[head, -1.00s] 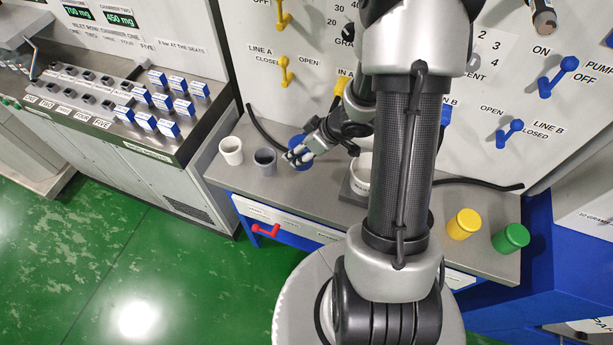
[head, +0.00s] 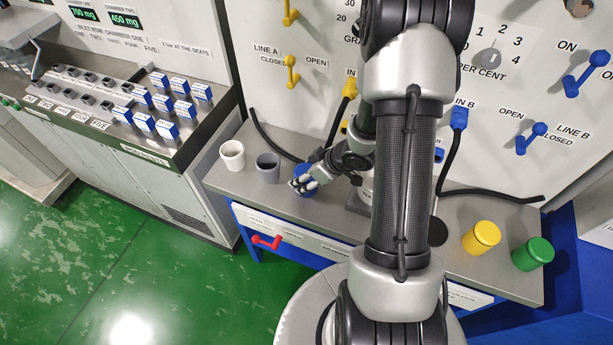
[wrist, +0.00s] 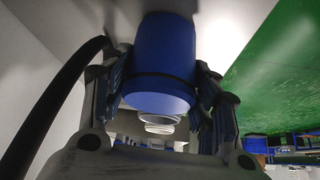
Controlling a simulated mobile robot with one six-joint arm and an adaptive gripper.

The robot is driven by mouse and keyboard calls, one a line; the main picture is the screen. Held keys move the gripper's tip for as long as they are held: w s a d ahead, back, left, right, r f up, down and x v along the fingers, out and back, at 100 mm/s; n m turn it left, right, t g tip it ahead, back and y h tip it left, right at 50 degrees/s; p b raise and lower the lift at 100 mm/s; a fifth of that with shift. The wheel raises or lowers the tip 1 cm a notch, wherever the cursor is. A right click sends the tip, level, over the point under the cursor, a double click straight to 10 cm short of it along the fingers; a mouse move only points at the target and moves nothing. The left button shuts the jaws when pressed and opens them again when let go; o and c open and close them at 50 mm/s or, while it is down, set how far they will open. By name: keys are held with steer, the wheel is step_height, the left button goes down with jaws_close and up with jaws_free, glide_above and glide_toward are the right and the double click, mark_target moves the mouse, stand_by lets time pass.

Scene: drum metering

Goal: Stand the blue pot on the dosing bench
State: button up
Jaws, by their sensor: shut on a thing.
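The blue pot (wrist: 165,55) is between the two fingers of my gripper (wrist: 165,95), which is shut on its sides in the wrist view. In the head view the blue pot (head: 302,170) is partly hidden by my gripper (head: 303,183). It is over or on the left part of the grey dosing bench (head: 225,182), just right of a grey cup. I cannot tell whether its base touches the bench top.
A white cup (head: 232,155) and the grey cup (head: 268,167) stand on the bench left of the pot. Yellow (head: 481,238) and green (head: 533,254) pots stand at the right. Black hoses (head: 275,143) run along the back. A red handle (head: 267,242) sticks out in front.

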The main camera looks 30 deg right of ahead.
steer(key=shift+f, duration=0.15)
steer(key=o, duration=1.2)
